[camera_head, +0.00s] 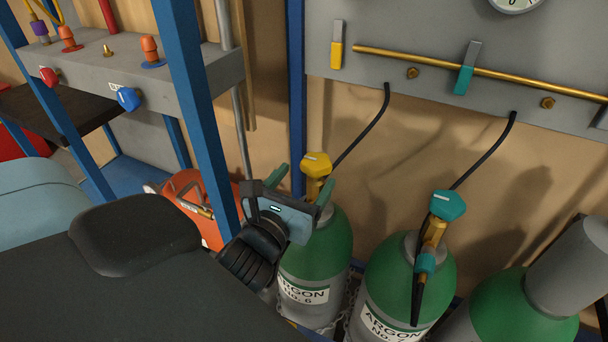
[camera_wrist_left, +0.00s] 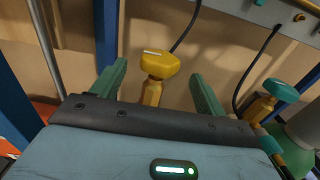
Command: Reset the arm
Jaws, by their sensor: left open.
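My left gripper (camera_head: 301,184) reaches in from the left in the head view. Its two green fingers are apart, with nothing held between them. The yellow valve knob (camera_head: 317,164) on top of the Argon No. 6 cylinder (camera_head: 322,250) is just beyond the fingers. In the left wrist view, this yellow knob (camera_wrist_left: 160,65) appears between the open left fingers (camera_wrist_left: 158,82), with visible space on both sides. I cannot tell how far ahead of the fingertips it is. My right gripper is not in view.
A second argon cylinder (camera_head: 405,275) with a teal knob (camera_head: 447,205) stands to the right. Black hoses (camera_head: 364,131) run up to a grey wall panel (camera_head: 420,85). A blue post (camera_head: 190,90) rises close to my left arm. A grey control shelf (camera_head: 130,75) is at the upper left.

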